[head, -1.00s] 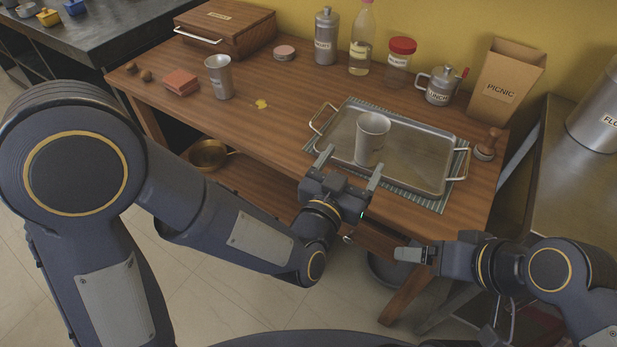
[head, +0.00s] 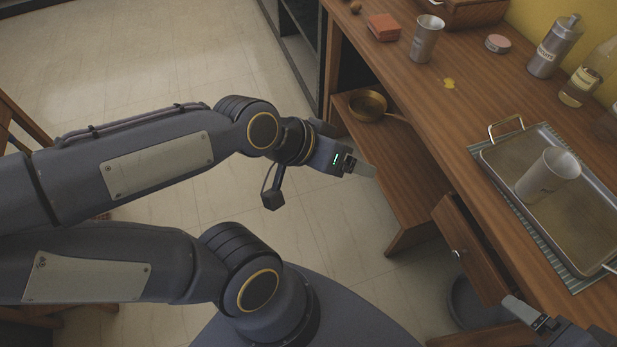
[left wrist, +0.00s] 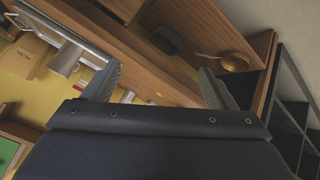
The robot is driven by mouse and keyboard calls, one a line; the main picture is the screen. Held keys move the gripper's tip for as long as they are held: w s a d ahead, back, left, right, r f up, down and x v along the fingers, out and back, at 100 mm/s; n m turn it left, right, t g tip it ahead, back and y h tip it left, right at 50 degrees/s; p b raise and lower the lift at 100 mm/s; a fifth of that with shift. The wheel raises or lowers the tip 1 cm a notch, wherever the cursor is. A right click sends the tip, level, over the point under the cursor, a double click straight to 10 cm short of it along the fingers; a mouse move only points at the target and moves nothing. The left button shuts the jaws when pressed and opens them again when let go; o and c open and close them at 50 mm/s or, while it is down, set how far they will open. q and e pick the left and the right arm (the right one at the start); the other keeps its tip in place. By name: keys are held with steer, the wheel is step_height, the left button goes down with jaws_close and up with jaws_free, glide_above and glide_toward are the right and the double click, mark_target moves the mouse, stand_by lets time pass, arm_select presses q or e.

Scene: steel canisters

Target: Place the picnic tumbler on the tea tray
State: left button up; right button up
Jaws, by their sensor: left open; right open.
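A steel tumbler (head: 548,175) stands upright on the tea tray (head: 588,190), near its left end. Its label is too small to read. A second steel tumbler (head: 427,38) stands upright on the table further back, label also unreadable. My left gripper (head: 358,166) is open and empty, over the floor in front of the table, well apart from both tumblers. In the left wrist view its two fingers (left wrist: 160,85) are spread with nothing between them, and a tumbler (left wrist: 68,58) shows beyond the left finger. My right gripper (head: 525,312) is open at the table's front edge, partly cut off by the frame.
The tray lies on a striped mat (head: 549,250). An open drawer (head: 470,245) juts from the table front. A brass pan (head: 367,104) sits on the lower shelf. A red block (head: 384,27), a round tin (head: 498,43) and a canister (head: 555,45) stand at the back.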

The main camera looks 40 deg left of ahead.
arm_select(q)
steer(key=s+a+f+n+g, duration=0.1)
steer(key=s+a, duration=0.2)
steer(key=s, duration=0.3)
steer(key=shift+s+f+n+g+y, duration=0.3)
steer(key=shift+g+y, duration=0.1)
step_height(320, 180, up, 20)
steer(key=p, duration=2)
